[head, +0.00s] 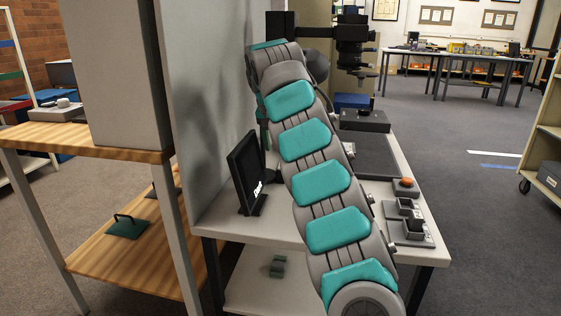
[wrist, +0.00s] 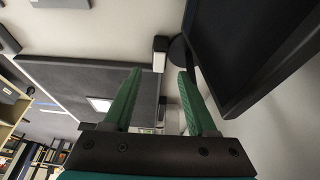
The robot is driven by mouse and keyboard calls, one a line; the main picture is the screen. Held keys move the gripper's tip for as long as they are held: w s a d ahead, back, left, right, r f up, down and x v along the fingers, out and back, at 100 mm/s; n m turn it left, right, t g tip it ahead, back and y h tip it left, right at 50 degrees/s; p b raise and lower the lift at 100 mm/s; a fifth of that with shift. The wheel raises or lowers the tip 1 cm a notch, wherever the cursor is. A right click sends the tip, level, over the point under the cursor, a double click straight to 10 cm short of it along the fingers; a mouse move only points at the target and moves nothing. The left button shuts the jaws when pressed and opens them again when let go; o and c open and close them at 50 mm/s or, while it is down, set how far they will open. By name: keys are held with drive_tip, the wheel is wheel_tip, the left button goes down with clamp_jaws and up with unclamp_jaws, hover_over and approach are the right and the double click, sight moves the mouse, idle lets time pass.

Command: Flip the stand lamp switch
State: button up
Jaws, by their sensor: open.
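My gripper (wrist: 160,73) is open in the wrist view, with two green fingers apart and nothing between them. Just beyond the fingertips, a small white and black block (wrist: 160,53) stands at the edge of a dark grey board (wrist: 70,75). I cannot tell whether this block is the lamp switch. In the head view, my teal and grey arm crosses the desk and hides the gripper. A black stand fixture (head: 355,45) rises behind the arm. I cannot tell for sure which part is the stand lamp.
A black monitor (head: 245,170) stands on the white desk (head: 230,222) left of my arm; it also fills the upper right of the wrist view (wrist: 250,50). An orange button box (head: 405,185) and black-topped units (head: 410,218) line the right edge. A grey partition (head: 205,90) rises left. Open floor lies right.

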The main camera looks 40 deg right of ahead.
drive_tip(key=shift+w+d+f, duration=0.15)
drive_tip(key=shift+w+d, duration=0.1)
drive_tip(key=shift+d, duration=0.3)
drive_tip(key=shift+t, duration=0.3)
drive_tip(key=shift+x, duration=3.75)
drive_tip(key=shift+c, duration=0.2)
clamp_jaws()
